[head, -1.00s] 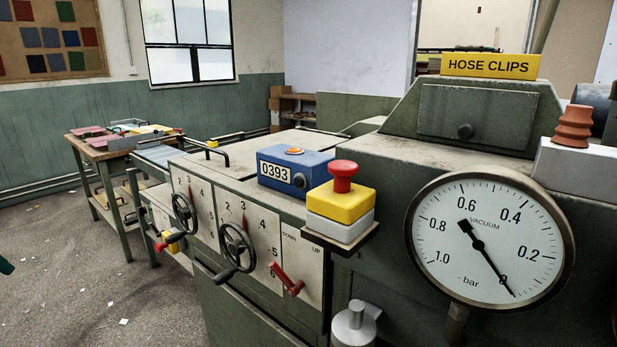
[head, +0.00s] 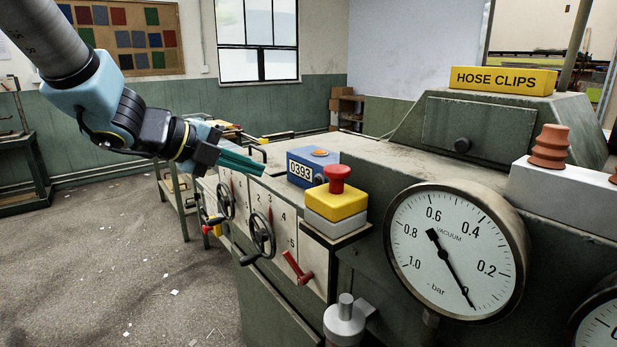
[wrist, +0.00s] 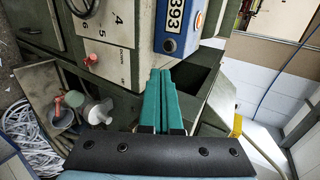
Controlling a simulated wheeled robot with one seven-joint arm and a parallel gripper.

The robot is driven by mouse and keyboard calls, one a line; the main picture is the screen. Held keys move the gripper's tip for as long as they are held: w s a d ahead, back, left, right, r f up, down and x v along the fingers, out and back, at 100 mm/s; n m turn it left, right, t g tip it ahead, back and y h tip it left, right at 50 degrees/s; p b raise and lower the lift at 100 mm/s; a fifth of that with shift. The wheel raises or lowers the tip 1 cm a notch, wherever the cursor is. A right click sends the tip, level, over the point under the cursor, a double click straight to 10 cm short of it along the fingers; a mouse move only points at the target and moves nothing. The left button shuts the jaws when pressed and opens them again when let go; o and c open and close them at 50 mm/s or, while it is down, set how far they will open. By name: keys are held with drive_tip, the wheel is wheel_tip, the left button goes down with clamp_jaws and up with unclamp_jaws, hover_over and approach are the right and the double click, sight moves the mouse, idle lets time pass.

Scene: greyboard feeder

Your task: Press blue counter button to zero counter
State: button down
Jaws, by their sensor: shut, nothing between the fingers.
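The blue counter box (head: 299,172) sits on the machine top and reads 0393. An orange button (head: 320,153) is on its top, and a dark round knob is on its front face. In the wrist view the counter (wrist: 176,30) is tilted at the top, with its knob (wrist: 169,46) and the orange button (wrist: 198,20) at its right side. My gripper (head: 263,169) has teal fingers held together, with nothing between them. In the head view the fingertips are left of the counter, apart from it. In the wrist view my gripper (wrist: 160,73) points up towards the counter's lower end.
A red mushroom button on a yellow box (head: 337,204) stands close right of the counter. Handwheels (head: 262,235) and a red lever (head: 298,268) are on the front panel. A vacuum gauge (head: 455,255) is at the right. Open floor lies at the left.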

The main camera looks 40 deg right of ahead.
drive_tip(key=shift+d, duration=0.1)
approach(317, 179)
wheel_tip(317, 179, down, 4)
drive_tip(key=d, duration=0.3)
drive_tip(key=d+p, duration=0.1)
drive_tip(key=d, duration=0.1)
drive_tip(key=shift+s+r+p, duration=0.1)
drive_tip(key=shift+r+p, duration=0.1)
drive_tip(key=shift+p, duration=0.1)
drive_tip(key=shift+d, duration=0.3)
drive_tip(key=shift+s+d+f, duration=0.1)
drive_tip(key=shift+d, duration=0.35)
drive_tip(key=shift+d+r, duration=0.2)
drive_tip(key=shift+d, duration=0.15)
drive_tip(key=shift+s, duration=0.1)
